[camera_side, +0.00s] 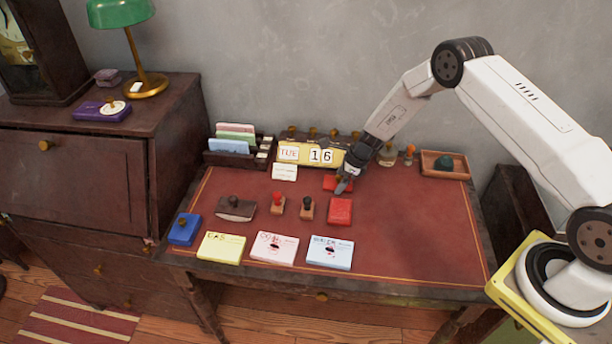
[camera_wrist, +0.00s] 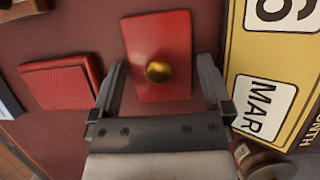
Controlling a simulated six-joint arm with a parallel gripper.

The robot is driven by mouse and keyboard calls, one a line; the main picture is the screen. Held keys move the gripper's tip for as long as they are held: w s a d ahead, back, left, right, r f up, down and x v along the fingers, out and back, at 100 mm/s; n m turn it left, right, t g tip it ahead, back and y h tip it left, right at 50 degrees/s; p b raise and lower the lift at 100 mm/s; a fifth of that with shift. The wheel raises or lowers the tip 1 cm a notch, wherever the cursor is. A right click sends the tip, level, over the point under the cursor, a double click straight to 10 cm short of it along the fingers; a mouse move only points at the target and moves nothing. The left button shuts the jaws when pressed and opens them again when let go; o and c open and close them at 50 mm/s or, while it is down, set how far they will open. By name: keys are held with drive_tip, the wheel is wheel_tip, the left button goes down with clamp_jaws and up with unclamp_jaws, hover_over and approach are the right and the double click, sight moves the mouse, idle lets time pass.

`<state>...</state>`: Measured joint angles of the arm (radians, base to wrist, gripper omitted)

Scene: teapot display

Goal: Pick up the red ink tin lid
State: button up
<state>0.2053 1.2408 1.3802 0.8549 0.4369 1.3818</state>
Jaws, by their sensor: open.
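The red ink tin lid (camera_wrist: 145,30) is a flat red rectangle with a brass knob (camera_wrist: 158,72) in the wrist view. It lies on the red desk top, and in the side view the lid (camera_side: 331,181) is partly hidden by my gripper (camera_side: 345,184). In the wrist view my gripper (camera_wrist: 161,68) is open, with one finger on each side of the lid's near part and the knob between them. I cannot tell how high the fingertips are above the desk. The open red ink tin (camera_side: 340,211) lies just in front of the lid, and to its left in the wrist view (camera_wrist: 60,84).
A yellow calendar (camera_side: 312,155) stands close behind the lid, near the right finger in the wrist view. Two stamps (camera_side: 307,208), a rocker blotter (camera_side: 236,208), a blue tin (camera_side: 185,229) and three cards (camera_side: 330,252) lie left and in front.

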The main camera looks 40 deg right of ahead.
drive_tip(key=c, duration=1)
drive_tip(key=shift+o, duration=0.2)
drive_tip(key=shift+r, duration=0.2)
drive_tip(key=shift+r, duration=0.75)
drive_tip(key=s+a+r, duration=0.1)
drive_tip(key=s+r, duration=1)
drive_tip(key=s, duration=0.3)
drive_tip(key=shift+r, duration=0.1)
drive_tip(key=shift+a, duration=0.1)
